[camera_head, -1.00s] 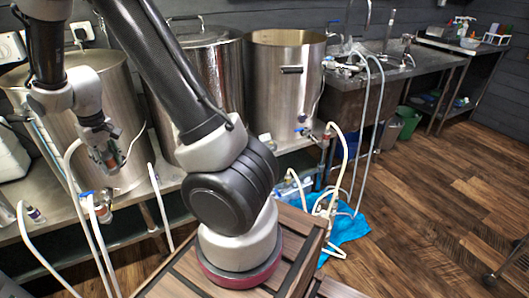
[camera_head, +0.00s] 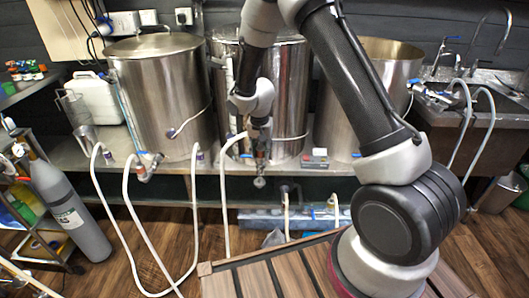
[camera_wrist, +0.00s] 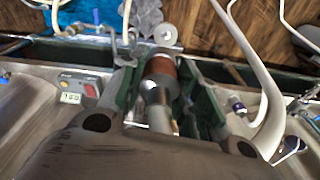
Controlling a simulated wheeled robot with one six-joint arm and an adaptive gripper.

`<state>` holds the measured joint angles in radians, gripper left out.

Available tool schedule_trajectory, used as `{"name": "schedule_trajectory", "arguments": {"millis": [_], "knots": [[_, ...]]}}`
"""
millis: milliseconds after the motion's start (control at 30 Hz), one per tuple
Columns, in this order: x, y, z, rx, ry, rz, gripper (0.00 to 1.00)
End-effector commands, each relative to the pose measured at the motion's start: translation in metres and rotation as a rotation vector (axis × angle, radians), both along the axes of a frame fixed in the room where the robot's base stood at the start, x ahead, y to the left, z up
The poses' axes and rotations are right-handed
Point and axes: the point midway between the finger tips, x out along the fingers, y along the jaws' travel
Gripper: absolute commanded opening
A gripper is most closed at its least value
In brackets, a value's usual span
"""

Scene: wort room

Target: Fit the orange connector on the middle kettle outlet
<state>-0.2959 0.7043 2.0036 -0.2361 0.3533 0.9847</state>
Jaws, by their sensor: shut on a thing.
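My gripper (camera_head: 261,143) hangs fingers-down in front of the middle steel kettle (camera_head: 292,85). Its green fingers (camera_wrist: 163,95) are shut on the orange connector (camera_wrist: 161,70) in the wrist view, an orange-brown ribbed barrel with a silver stem. A round grey disc (camera_wrist: 165,35) shows just beyond it. In the head view a pale disc (camera_head: 259,182) shows below the fingers, but little orange can be made out. The middle kettle's outlet is hidden behind my gripper. I cannot tell whether the connector touches it.
The left kettle (camera_head: 162,98) and right kettle (camera_head: 365,85) flank it on the steel bench (camera_head: 190,165). White hoses (camera_head: 130,205) loop down in front. A small box with a display (camera_head: 314,156) stands right of my gripper. A gas cylinder (camera_head: 68,210) leans at left.

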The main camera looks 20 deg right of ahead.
Motion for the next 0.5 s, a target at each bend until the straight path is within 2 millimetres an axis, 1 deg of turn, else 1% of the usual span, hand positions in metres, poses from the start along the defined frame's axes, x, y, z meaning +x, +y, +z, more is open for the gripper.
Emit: {"name": "schedule_trajectory", "arguments": {"millis": [33, 100, 267, 500], "knots": [[0.001, 0.005, -0.007, 0.000, 0.000, -0.019, 0.04], [0.003, 0.007, -0.012, 0.002, -0.002, -0.038, 0.04], [0.003, 0.007, -0.026, 0.002, -0.002, -0.043, 0.04], [0.002, 0.006, -0.055, 0.001, 0.000, -0.043, 0.04]]}}
